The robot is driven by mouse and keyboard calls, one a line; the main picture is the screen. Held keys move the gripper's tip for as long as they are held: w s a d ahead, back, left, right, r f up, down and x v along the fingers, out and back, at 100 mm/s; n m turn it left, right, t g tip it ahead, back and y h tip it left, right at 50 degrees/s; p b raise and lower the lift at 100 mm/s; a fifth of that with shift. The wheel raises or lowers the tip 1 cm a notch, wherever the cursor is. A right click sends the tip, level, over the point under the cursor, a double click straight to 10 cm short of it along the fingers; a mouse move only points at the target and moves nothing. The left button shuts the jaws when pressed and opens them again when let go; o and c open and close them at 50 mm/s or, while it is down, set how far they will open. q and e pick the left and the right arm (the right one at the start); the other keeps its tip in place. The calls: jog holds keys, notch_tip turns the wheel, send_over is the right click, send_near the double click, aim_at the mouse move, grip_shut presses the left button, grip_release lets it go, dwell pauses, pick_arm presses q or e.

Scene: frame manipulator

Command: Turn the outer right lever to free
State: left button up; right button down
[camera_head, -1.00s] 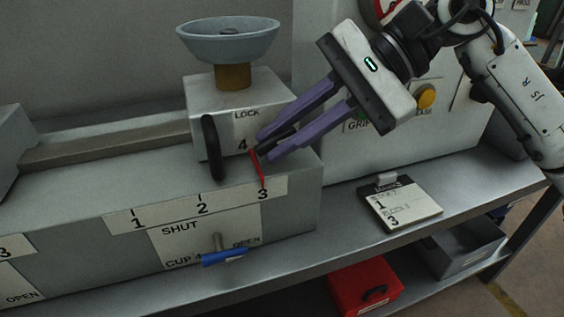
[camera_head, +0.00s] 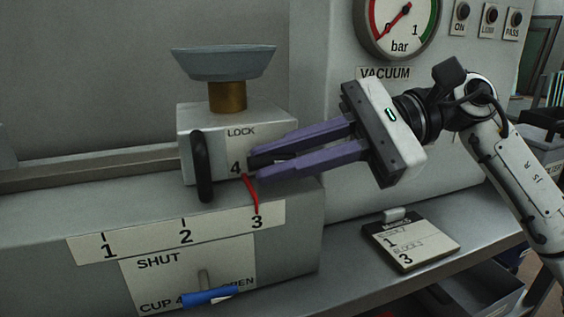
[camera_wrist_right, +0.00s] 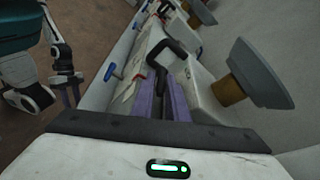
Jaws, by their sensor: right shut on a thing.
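A grey carriage block (camera_head: 210,135) stands on the long bench housing, with "LOCK" and "4" on its front. My right gripper (camera_head: 255,166) reaches in from the right. Its purple fingers are shut on a dark lever (camera_head: 265,158) at the carriage front, of which only a short black part shows between them. Any label behind the fingers is hidden. In the right wrist view the fingers (camera_wrist_right: 162,98) close around the dark lever (camera_wrist_right: 159,80). My left gripper (camera_wrist_right: 71,92) shows small at the left there, and its finger gap is unclear.
A black loop handle (camera_head: 202,165) stands left of the fingers. A red pointer (camera_head: 250,192) sits just below them, near "3". A grey bowl (camera_head: 223,63) tops the carriage. A blue-handled lever (camera_head: 210,297) is below. A clipboard (camera_head: 410,240) lies right; a vacuum gauge (camera_head: 398,22) is behind.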

jog(key=c, duration=2)
grip_release()
jog(key=shift+d, duration=0.15)
jog(key=shift+w+d+r, duration=0.1)
jog(key=shift+d+r, duration=0.05)
jog(key=shift+d, duration=0.15)
jog(key=v, duration=0.9)
jog(key=shift+d+p, duration=0.25)
jog(key=shift+p, duration=0.15)
